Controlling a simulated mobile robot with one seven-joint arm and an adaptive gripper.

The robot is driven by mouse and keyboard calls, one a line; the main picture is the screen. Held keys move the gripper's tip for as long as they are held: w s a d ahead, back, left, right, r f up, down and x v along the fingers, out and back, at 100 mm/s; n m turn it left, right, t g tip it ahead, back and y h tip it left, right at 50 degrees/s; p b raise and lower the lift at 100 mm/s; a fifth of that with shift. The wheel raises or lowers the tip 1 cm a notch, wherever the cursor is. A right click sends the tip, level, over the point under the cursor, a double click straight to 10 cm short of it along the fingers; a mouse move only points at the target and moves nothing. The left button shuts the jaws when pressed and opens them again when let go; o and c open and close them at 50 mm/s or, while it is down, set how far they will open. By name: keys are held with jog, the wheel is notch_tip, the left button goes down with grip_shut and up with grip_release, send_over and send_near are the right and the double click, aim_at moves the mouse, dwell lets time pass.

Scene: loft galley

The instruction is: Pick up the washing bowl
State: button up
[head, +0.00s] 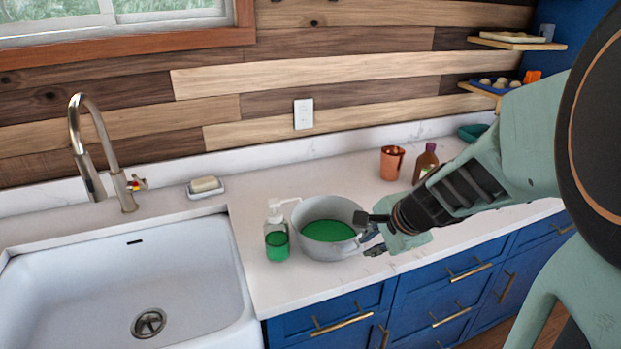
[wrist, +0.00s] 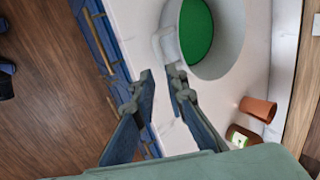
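The washing bowl (head: 325,251) is a pale grey round vessel with a green inside, standing upright on the white counter right of the sink. In the wrist view the bowl (wrist: 229,52) is at the top, with a pale handle (wrist: 164,42) on its near side. My gripper (head: 372,241) is at the bowl's right side in the head view. In the wrist view my gripper (wrist: 158,78) has its two fingers apart with nothing held, the tips just short of the handle. The head view does not clearly show whether a finger touches the bowl.
A soap pump bottle (head: 277,243) stands close left of the bowl. A copper cup (head: 391,163) and brown bottle (head: 426,162) stand behind, near my arm. The sink (head: 120,280) and faucet (head: 88,150) are left. The counter front (head: 300,290) is clear.

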aim_at(354, 252)
jog(key=x, duration=0.4)
jog(key=shift+b, duration=0.4)
jog(key=x, duration=0.4)
jog(key=shift+a+b, duration=0.35)
jog(key=shift+b, duration=0.05)
jog(key=shift+w+f, duration=0.3)
jog(key=shift+f, duration=0.15)
jog(key=shift+c, duration=0.4)
grip_shut()
jog(key=shift+r, duration=0.15)
